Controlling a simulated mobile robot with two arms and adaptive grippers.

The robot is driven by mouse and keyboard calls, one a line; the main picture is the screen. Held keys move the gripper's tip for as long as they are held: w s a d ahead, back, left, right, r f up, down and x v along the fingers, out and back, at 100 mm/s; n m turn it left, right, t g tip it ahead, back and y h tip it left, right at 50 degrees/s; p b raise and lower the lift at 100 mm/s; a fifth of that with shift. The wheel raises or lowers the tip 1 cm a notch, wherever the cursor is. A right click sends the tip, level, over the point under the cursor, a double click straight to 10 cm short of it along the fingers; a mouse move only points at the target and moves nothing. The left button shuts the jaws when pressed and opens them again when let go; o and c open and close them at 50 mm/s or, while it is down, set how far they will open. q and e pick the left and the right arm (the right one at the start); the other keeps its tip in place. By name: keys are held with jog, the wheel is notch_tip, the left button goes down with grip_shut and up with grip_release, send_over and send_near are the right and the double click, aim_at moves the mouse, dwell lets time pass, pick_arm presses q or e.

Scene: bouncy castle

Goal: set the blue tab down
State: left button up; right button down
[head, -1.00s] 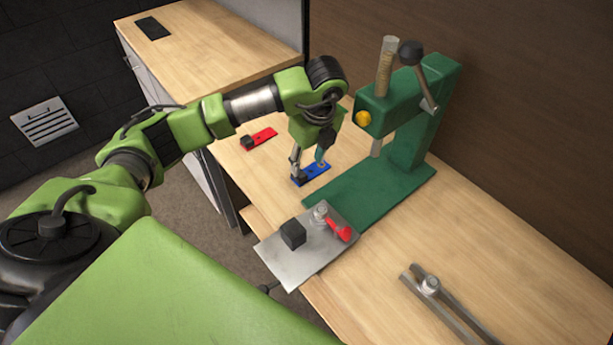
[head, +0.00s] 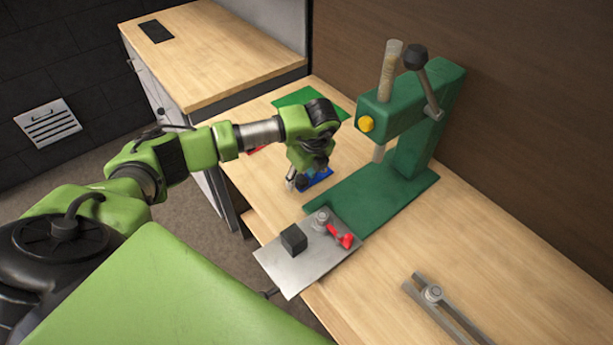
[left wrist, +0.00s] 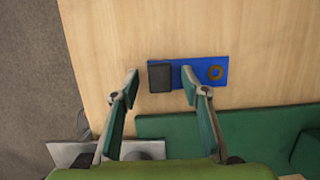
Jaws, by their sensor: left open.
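The blue tab (head: 321,178) lies on the wooden bench beside the green press base, partly hidden by my left gripper in the head view. In the left wrist view the blue tab (left wrist: 217,65) lies flat, with a black block (left wrist: 160,77) on its left end and a brown ring on its right. My left gripper (left wrist: 160,78) is open. One finger is left of the black block and the other is over the tab to its right, with gaps beside the block. In the head view my left gripper (head: 307,179) is low over the tab. My right gripper is not in view.
A green press (head: 408,130) stands just right of the tab. A metal plate (head: 290,268) with a black block and red-handled clamp is in front. A green sheet (head: 293,96) lies behind. A red tab (head: 258,149) is mostly hidden by my arm.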

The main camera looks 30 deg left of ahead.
pick_arm(q)
jog(key=c, duration=1.2)
jog(key=shift+r, duration=0.1)
